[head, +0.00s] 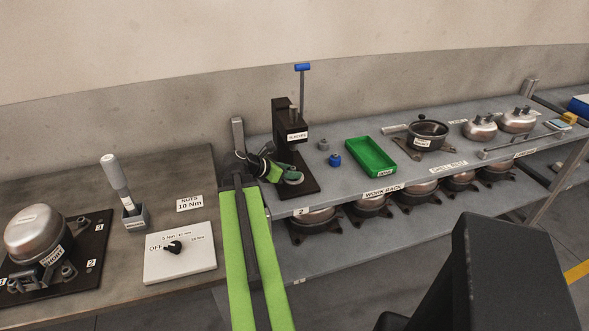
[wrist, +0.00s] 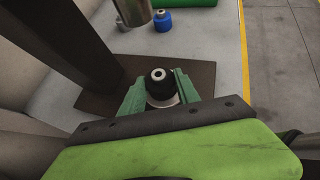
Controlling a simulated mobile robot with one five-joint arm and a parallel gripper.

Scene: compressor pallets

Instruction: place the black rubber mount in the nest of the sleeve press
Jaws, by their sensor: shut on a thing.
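The sleeve press (head: 283,135) stands on the work rack, dark with a blue-topped lever. In the wrist view its column (wrist: 68,45) is at left and its ram (wrist: 133,10) at the top. My gripper (head: 284,174) is at the foot of the press. In the wrist view its green fingers (wrist: 156,92) are shut on the black rubber mount (wrist: 158,80), which is upright with a pale hole on top. A pale round piece (wrist: 163,102) shows just under the mount, at the press base (wrist: 201,74). I cannot tell whether the mount rests in the nest or hangs just above it.
A blue sleeve (head: 335,160) and a grey one (head: 323,145) stand right of the press, beside a green tray (head: 391,167). A black pot (head: 427,130) and metal domes (head: 480,127) are farther right. A bench with a switch box (head: 180,253) is at left.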

